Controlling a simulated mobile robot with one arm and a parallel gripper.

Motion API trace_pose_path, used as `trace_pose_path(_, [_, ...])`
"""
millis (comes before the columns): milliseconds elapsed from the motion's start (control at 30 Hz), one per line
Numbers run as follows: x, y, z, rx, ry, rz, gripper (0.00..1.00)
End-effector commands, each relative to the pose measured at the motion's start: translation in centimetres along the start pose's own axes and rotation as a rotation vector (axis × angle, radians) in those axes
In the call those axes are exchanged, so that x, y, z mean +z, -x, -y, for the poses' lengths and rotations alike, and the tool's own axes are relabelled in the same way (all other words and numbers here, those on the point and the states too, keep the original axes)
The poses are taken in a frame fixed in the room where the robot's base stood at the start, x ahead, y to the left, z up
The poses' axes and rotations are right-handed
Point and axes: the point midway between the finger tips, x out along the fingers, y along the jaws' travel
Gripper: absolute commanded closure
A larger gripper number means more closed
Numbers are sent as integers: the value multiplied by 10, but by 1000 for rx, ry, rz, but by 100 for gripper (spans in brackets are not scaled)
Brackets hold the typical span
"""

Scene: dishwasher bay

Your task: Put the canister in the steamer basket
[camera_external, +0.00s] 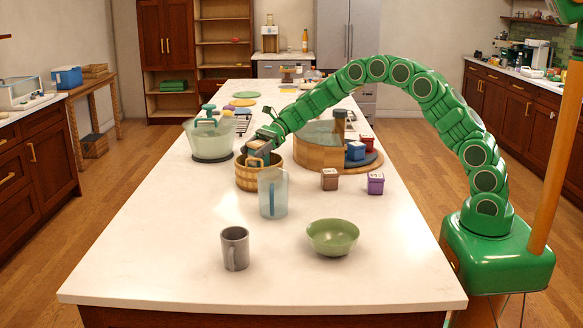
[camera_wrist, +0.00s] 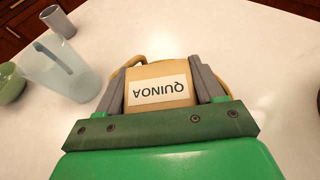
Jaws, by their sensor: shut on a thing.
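My gripper (camera_external: 258,149) is shut on a tan canister with a white QUINOA label. In the wrist view, the canister (camera_wrist: 160,76) sits between the two grey fingers (camera_wrist: 164,68), its label upside down. The round wooden steamer basket (camera_external: 259,183) stands on the counter directly below my gripper. In the wrist view, part of the basket's rim (camera_wrist: 117,79) shows beside the canister. The fingers are at or just inside the basket opening. The basket wall and my gripper hide most of the canister in the external view, so I cannot tell whether it touches the bottom.
A clear blue pitcher (camera_external: 272,194) stands close in front of the basket. A grey mug (camera_external: 235,248) and a green bowl (camera_external: 332,237) stand nearer; the front left counter is clear.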

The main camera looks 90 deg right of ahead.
Motion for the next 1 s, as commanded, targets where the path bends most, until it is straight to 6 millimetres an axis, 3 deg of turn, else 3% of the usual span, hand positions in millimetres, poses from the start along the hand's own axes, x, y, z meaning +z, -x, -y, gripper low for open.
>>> trace_pose_path(167, [-2, -1, 0, 0, 0, 1, 72])
trace_pose_path(200, [-2, -1, 0, 0, 0, 0, 27])
trace_pose_path(233, [-2, -1, 0, 0, 0, 0, 22])
trace_pose_path(633, [1, 2, 0, -1, 1, 0, 22])
trace_pose_path(1000, [1, 62, 0, -2, 0, 2, 22])
